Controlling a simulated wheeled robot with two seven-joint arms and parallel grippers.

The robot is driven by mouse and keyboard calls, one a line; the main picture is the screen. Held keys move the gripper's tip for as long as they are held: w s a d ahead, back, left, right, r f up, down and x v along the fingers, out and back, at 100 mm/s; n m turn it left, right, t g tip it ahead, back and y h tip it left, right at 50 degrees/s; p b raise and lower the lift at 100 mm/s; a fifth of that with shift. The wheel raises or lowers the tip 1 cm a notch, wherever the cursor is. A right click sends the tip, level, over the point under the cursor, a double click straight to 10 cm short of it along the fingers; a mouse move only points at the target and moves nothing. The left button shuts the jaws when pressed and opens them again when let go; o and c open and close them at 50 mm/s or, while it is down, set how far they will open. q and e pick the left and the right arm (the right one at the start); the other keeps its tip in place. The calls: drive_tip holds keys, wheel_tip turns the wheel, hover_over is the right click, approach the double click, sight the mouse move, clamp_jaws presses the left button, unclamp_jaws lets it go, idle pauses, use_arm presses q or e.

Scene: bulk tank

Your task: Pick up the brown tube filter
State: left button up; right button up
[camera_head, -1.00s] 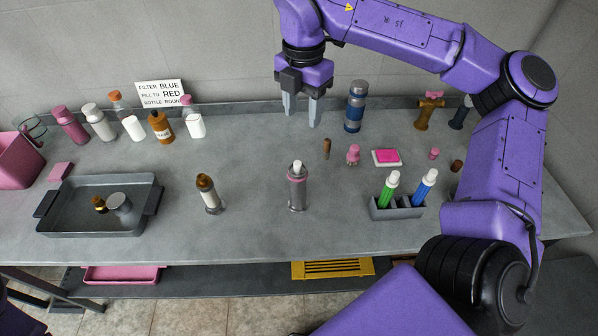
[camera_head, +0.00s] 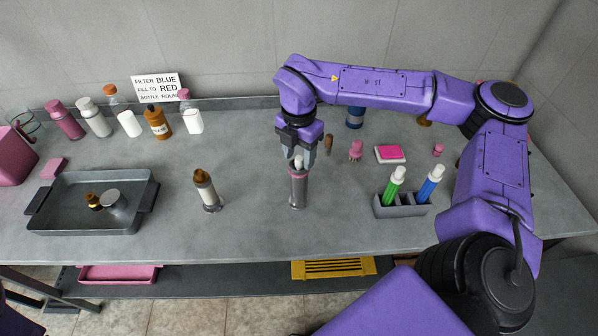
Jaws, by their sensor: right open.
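A tube (camera_head: 206,190) with a brown top and a pale body stands upright on the table, right of the tray; it is the likeliest brown tube filter. A small plain brown cylinder (camera_head: 328,144) stands further back. My right gripper (camera_head: 298,162) is open, pointing down at the white top of a grey cylinder (camera_head: 298,188) with a pink band. Its fingers appear on either side of that top; I cannot tell whether they touch it. My left gripper is not in view.
A grey tray (camera_head: 65,222) holds a small brown bottle and a metal cup. Bottles line the wall at left, by a sign (camera_head: 158,88). A grey rack (camera_head: 400,208) with green and blue tubes stands at right. The front table strip is clear.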

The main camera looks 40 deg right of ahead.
drive_tip(key=shift+f, duration=0.25)
clamp_jaws()
drive_tip(key=shift+r, duration=0.1)
wheel_tip(320, 180, up, 17)
drive_tip(key=b, duration=0.3)
drive_tip(key=s+a+b, duration=0.4)
drive_tip(key=s, duration=0.3)
drive_tip(key=s+a+r+b, duration=0.1)
drive_tip(key=s+a+b, duration=0.3)
drive_tip(key=s, duration=0.4)
drive_tip(key=shift+s+a+b, duration=0.2)
drive_tip(key=shift+a+b, duration=0.1)
drive_tip(key=shift+a, duration=0.4)
